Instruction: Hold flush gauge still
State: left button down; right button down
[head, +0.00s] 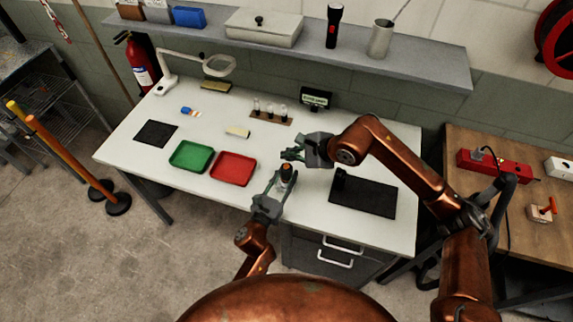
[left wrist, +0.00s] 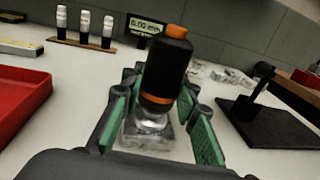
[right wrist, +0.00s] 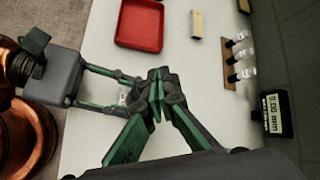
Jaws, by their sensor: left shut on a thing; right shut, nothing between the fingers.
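The flush gauge (head: 286,171) is a black cylinder with orange bands. In the left wrist view the gauge (left wrist: 166,62) stands slightly tilted in the picture, with a clear, glassy lower part at the table. My left gripper (head: 282,184) is shut on it, its green-padded fingers on both sides; they also show in the left wrist view (left wrist: 160,98). My right gripper (head: 286,155) is shut and empty just behind the gauge. In the right wrist view its fingertips (right wrist: 157,92) meet, hiding most of the gauge. The small display (left wrist: 146,26) appears to read 0.00 mm.
A red tray (head: 233,168) and a green tray (head: 191,156) lie left of the grippers. A rack of vials (head: 270,113) and the display (head: 316,98) stand behind. A black plate with an upright post (head: 362,196) lies to the right.

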jog(key=shift+r, duration=1.35)
pick_arm(q)
jog(key=c, duration=1.4)
grip_release()
jog(key=shift+c, duration=0.2)
